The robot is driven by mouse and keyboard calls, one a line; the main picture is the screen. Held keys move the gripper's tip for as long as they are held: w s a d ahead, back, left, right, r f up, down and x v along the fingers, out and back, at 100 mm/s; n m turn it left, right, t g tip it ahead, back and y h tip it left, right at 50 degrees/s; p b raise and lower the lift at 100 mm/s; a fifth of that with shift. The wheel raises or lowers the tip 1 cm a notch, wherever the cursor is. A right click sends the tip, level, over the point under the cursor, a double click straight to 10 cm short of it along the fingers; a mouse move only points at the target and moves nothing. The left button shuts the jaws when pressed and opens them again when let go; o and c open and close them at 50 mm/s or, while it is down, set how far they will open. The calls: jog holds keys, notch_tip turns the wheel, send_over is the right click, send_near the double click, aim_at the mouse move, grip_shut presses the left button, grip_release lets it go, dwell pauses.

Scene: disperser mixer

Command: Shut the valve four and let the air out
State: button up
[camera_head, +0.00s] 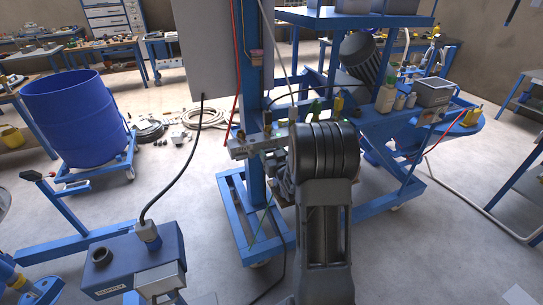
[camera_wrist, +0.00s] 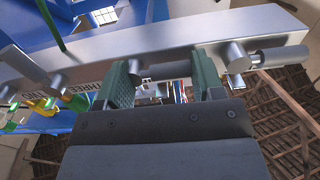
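A silver metal valve bar (camera_wrist: 180,45) crosses the wrist view, with short round metal stubs and a grey cylindrical end (camera_wrist: 282,56) at the right. A metal stub shows beside the left finger; contact cannot be told. In the head view the silver bar (camera_head: 258,146) is on the blue column, and my dark arm hides the gripper.
The blue mixer frame (camera_head: 248,215) and a grey cabinet (camera_head: 205,45) stand around the bar. A black cable hangs from the cabinet to a blue box (camera_head: 130,262). A blue drum (camera_head: 78,118) stands at the left. Bottles (camera_head: 387,95) stand on the right shelf.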

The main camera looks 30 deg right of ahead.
jog(key=o, duration=0.5)
jog(key=s+b, duration=0.3)
jog(key=s, duration=0.1)
jog(key=s+a+b, duration=0.1)
jog(key=s+b, duration=0.3)
jog(key=s, duration=0.1)
jog(key=s+a+b, duration=0.1)
jog(key=s+b, duration=0.3)
jog(key=shift+s, duration=0.3)
dwell(0.4)
